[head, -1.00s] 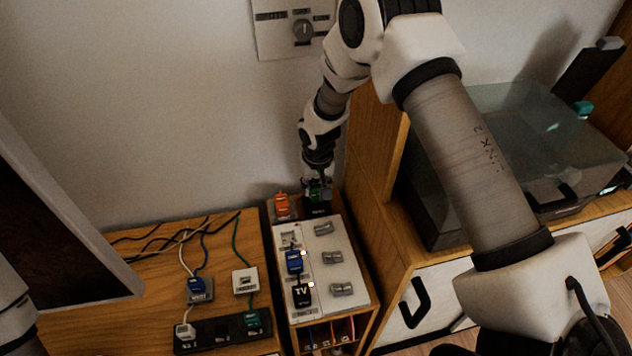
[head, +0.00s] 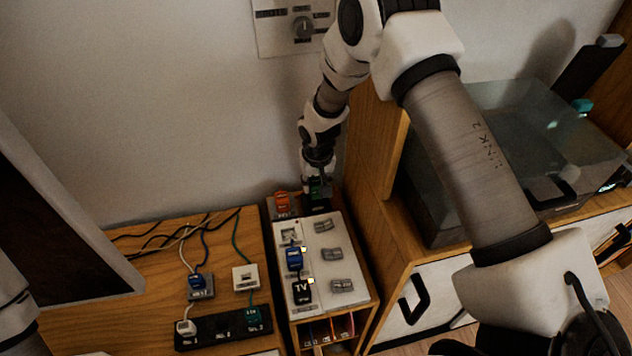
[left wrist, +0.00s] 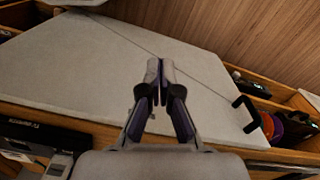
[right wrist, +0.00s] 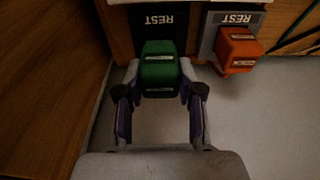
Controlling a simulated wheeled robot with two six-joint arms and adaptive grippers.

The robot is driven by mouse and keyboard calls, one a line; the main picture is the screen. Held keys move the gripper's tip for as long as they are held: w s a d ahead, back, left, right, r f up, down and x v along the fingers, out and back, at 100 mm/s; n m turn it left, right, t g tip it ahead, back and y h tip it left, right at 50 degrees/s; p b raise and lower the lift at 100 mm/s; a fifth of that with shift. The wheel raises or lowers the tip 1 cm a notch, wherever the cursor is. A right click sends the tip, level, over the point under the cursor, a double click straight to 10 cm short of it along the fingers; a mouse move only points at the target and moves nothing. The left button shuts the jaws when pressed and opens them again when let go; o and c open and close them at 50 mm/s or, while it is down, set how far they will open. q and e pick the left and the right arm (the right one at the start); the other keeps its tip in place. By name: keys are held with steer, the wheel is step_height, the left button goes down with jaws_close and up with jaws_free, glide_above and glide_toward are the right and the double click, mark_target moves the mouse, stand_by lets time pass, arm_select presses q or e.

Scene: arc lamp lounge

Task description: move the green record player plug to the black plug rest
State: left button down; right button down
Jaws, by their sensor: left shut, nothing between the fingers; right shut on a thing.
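The green record player plug (right wrist: 160,70) is between the fingers of my right gripper (right wrist: 160,95), which is shut on it. In the right wrist view the plug covers part of the black plug rest (right wrist: 162,22), whose REST label stays uncovered. I cannot tell whether plug and rest touch. In the head view the green plug (head: 319,190) and right gripper (head: 318,180) are at the far end of the white power strip (head: 345,272), over the black rest (head: 316,208). My left gripper (left wrist: 160,68) is shut and empty above a pale surface.
An orange plug (right wrist: 237,48) sits on a grey rest (right wrist: 208,45) beside the black one. Blue (head: 294,258) and black TV (head: 302,291) plugs are in the strip. A lower black strip (head: 203,334) holds plugs at left. A wooden cabinet (head: 392,262) stands close at right.

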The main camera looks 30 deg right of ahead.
mark_target(316, 191)
steer(key=shift+p, duration=0.35)
stand_by(0.6)
steer(key=shift+f+b, duration=0.85)
steer(key=shift+f, duration=0.7)
steer(key=c, duration=0.7)
jaws_free()
steer(key=shift+o, duration=0.2)
step_height(316, 191, up, 12)
steer(key=s, duration=0.1)
steer(key=shift+s+a, duration=0.25)
steer(key=shift+s, duration=0.15)
steer(key=shift+f, duration=0.15)
